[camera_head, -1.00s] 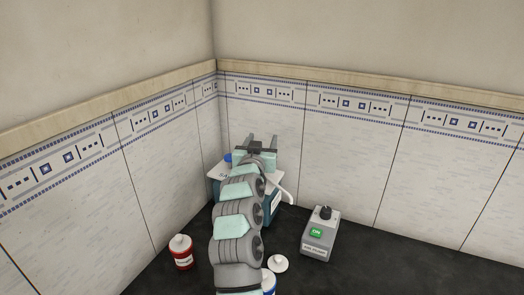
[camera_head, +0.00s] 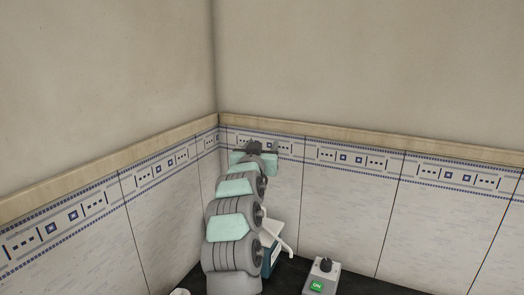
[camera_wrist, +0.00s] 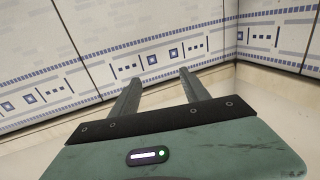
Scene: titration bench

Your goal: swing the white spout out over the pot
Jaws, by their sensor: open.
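The white spout (camera_head: 289,246) shows in the head view as a curved white piece on the right side of a teal and white box (camera_head: 270,257). My arm hides most of that box. My gripper (camera_head: 262,147) is raised well above and behind the box, against the tiled wall, apart from the spout. In the wrist view my gripper (camera_wrist: 159,75) has two spread fingers with nothing between them, and only wall is behind them. No pot can be made out in either current view.
A grey switch box (camera_head: 321,276) with a black knob and a green ON button stands on the dark bench, right of the teal and white box. A white cap (camera_head: 180,292) just shows at the bottom edge. Tiled walls meet in a corner behind my arm.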

